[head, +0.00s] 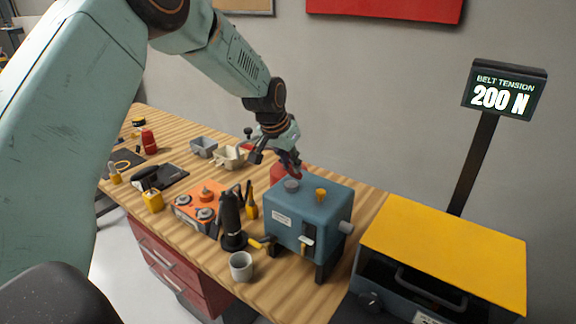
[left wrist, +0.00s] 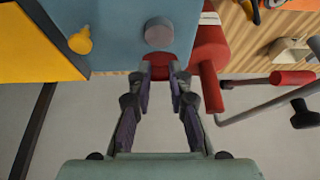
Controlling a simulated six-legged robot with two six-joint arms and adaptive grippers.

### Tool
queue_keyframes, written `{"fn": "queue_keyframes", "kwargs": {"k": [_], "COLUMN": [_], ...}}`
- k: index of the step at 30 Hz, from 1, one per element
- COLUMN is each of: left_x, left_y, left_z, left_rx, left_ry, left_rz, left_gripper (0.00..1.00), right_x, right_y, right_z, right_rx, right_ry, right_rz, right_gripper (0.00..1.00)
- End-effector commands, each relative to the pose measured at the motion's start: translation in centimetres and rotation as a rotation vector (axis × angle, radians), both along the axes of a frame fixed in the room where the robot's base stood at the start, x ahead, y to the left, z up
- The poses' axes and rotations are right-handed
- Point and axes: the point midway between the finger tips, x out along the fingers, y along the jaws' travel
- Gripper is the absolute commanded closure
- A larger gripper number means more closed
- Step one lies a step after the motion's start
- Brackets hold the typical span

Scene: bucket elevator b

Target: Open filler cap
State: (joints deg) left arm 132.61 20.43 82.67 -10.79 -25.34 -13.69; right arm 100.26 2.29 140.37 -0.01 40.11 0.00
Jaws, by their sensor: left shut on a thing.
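A blue box-shaped unit (head: 295,225) stands on the wooden bench. It has a grey round cap (head: 291,184) and a yellow knob (head: 321,194) on top. In the left wrist view the grey cap (left wrist: 158,32) sits just beyond my fingertips, and the yellow knob (left wrist: 80,40) is to its left. My left gripper (head: 294,168) is above the back edge of the unit. In the left wrist view my left gripper (left wrist: 161,73) is shut on a small red part (left wrist: 160,60), apart from the grey cap. My right gripper is not in view.
A red body (left wrist: 210,50) with a handle stands beside the blue unit. A black upright device (head: 232,220), grey cup (head: 241,265) and orange box (head: 206,205) are to the left. A yellow-topped box (head: 445,250) and belt tension display (head: 503,95) are right.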

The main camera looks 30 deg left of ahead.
Motion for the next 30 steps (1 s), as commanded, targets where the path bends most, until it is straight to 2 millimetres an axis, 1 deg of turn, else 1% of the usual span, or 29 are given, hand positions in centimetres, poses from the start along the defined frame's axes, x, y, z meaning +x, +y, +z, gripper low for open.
{"fn": "queue_keyframes", "kwargs": {"k": [6, 15, 23, 30], "left_x": [0.8, 1.7, 2.0, 2.1], "left_y": [0.1, 0.0, -0.1, -0.2], "left_z": [0.0, 0.2, 0.3, 0.4], "left_rx": [0.012, 0.020, 0.023, 0.023], "left_ry": [0.117, 0.238, 0.298, 0.317], "left_rz": [-0.001, -0.001, 0.000, -0.002], "left_gripper": [1.00, 1.00, 1.00, 1.00], "right_x": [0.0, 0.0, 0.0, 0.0], "right_y": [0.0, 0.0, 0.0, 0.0], "right_z": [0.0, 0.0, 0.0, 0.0], "right_rx": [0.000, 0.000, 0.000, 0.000], "right_ry": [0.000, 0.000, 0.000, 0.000], "right_rz": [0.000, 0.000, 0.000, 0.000], "right_gripper": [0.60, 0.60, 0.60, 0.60]}}
